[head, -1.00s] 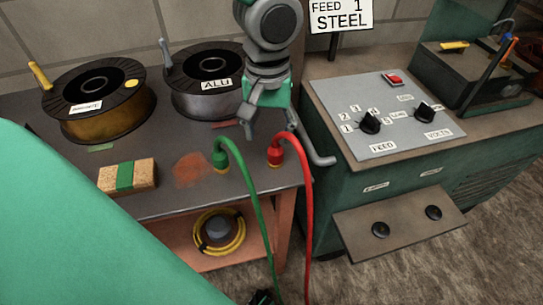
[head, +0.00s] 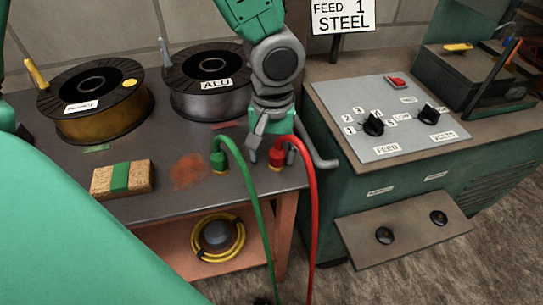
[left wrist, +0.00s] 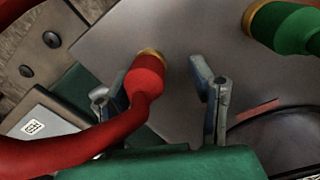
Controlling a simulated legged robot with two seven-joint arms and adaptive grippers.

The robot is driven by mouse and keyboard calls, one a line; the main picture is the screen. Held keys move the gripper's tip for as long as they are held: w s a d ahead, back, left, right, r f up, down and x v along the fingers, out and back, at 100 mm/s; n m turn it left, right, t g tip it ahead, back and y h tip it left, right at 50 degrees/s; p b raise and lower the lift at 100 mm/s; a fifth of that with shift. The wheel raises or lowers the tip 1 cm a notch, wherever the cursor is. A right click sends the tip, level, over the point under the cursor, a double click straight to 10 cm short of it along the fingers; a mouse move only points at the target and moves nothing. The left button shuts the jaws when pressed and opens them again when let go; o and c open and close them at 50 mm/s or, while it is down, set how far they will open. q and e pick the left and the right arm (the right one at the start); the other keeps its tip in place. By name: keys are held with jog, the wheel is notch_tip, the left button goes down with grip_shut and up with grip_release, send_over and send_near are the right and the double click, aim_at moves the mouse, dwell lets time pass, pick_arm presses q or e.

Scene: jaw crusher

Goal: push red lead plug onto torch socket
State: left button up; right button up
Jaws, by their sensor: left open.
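The red lead plug (head: 277,157) stands upright on the right front part of the grey bench top, with its brass collar low and its red cable arching down over the front edge. My left gripper (head: 268,150) is open just above and around it. In the left wrist view the red plug (left wrist: 146,76) lies between the two spread fingers (left wrist: 162,98), with a gap to the right finger. Two round black sockets (head: 384,235) (head: 439,217) sit on the sloping board of the green machine. Their labels are unreadable, so I cannot tell which is the torch socket. My right gripper is not in view.
The green lead plug (head: 218,160) stands just left of the red one. Wire spools (head: 98,107) (head: 208,82) and a brush block (head: 123,178) are on the bench. A bent grey bar (head: 322,158) is by the bench's right edge. A control panel (head: 390,115) tops the machine.

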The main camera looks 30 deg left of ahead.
aim_at(278, 146)
pick_arm(q)
jog(key=shift+d+r, duration=0.2)
jog(key=shift+d, duration=0.95)
jog(key=c, duration=1)
jog(key=shift+a, duration=0.2)
grip_shut()
jog(key=shift+c, duration=0.7)
grip_release()
jog(key=shift+s+a+f, duration=0.1)
jog(key=shift+s+a, duration=0.05)
jog(key=shift+a, duration=0.55)
jog(key=r+p, duration=0.1)
jog(key=r, duration=0.2)
jog(key=r+p, duration=0.1)
jog(key=r, duration=0.2)
jog(key=r+p, duration=0.1)
jog(key=r, duration=0.2)
jog(key=shift+d+r, duration=0.3)
jog(key=shift+d, duration=0.1)
grip_shut()
jog(key=shift+a+r, duration=0.1)
jog(key=shift+r, duration=0.15)
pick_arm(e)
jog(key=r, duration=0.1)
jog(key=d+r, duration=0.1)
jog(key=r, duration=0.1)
